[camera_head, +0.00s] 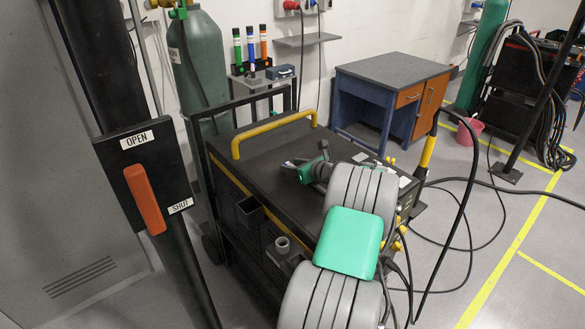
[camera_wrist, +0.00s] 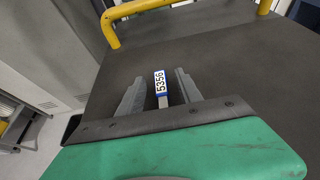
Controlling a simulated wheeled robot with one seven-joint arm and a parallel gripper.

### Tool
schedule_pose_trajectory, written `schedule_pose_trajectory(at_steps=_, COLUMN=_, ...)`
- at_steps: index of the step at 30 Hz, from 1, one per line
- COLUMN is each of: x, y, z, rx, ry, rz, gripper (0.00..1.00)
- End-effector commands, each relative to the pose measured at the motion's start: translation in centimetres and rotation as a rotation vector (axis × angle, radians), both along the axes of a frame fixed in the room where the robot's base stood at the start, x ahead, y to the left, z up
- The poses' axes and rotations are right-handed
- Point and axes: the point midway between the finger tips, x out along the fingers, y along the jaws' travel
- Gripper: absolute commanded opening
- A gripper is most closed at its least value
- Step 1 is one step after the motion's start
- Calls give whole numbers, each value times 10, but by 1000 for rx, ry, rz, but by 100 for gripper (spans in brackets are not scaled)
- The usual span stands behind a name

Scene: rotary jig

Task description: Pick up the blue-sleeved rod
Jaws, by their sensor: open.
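The blue-sleeved rod (camera_wrist: 160,82) shows in the wrist view as a blue sleeve with a white label reading 5356 and a pale grey rod end below it. It is over the dark cart top and points toward my palm. My gripper (camera_wrist: 158,77) is open, with one finger on each side of the rod and a gap on both sides. I cannot tell how high the fingers are above the cart top. In the head view my gripper (camera_head: 290,164) is low over the cart; the rod there is too small to make out clearly.
The black cart (camera_head: 262,148) has a yellow handle (camera_head: 272,134) along its far edge. A rack at the back holds green, blue (camera_head: 250,43) and orange tubes. A lever panel (camera_head: 145,180) stands at left, a gas cylinder (camera_head: 198,65) behind. Cables lie right of the cart.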

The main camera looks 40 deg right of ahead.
Motion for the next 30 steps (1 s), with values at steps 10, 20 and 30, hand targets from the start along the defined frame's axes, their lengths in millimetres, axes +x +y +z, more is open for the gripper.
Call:
schedule_pose_trajectory(at_steps=10, x=-1, y=0, z=0, rx=0, ry=0, rz=0, gripper=21)
schedule_pose_trajectory(at_steps=20, x=-1, y=0, z=0, rx=0, ry=-1, rz=0, gripper=0)
schedule_pose_trajectory(at_steps=30, x=-1, y=0, z=1, rx=0, ry=-1, rz=0, gripper=0)
